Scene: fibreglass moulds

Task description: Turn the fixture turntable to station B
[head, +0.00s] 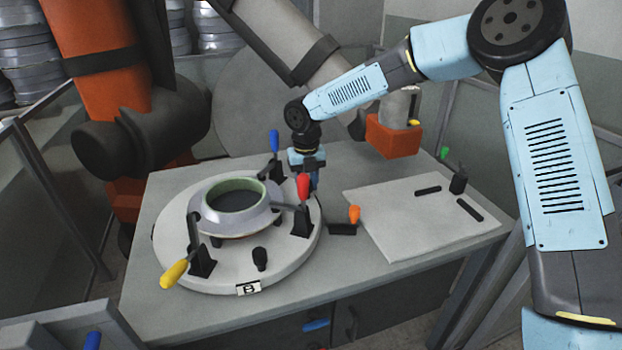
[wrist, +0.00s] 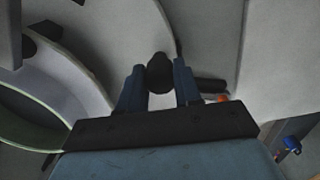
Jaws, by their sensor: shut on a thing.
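The round pale turntable (head: 212,272) lies on the grey table. A plate marked B (head: 248,289) shows at its front edge. The turntable carries a ring-shaped mould (head: 262,216) with a pale green inner rim, which also shows in the wrist view (wrist: 57,92). A black knob (head: 260,258) stands on the front of the turntable. My gripper (head: 313,184) is low at the turntable's back-right edge, behind the red handle. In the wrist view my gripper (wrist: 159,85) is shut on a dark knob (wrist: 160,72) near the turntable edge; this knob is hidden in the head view.
Clamps with blue (head: 274,141), red (head: 303,188) and yellow (head: 174,274) handles stand around the mould. An orange-tipped lever (head: 354,214) sits just right of the turntable. A pale board (head: 400,228) with black pieces lies further right. Another robot's orange arm (head: 100,50) stands behind left.

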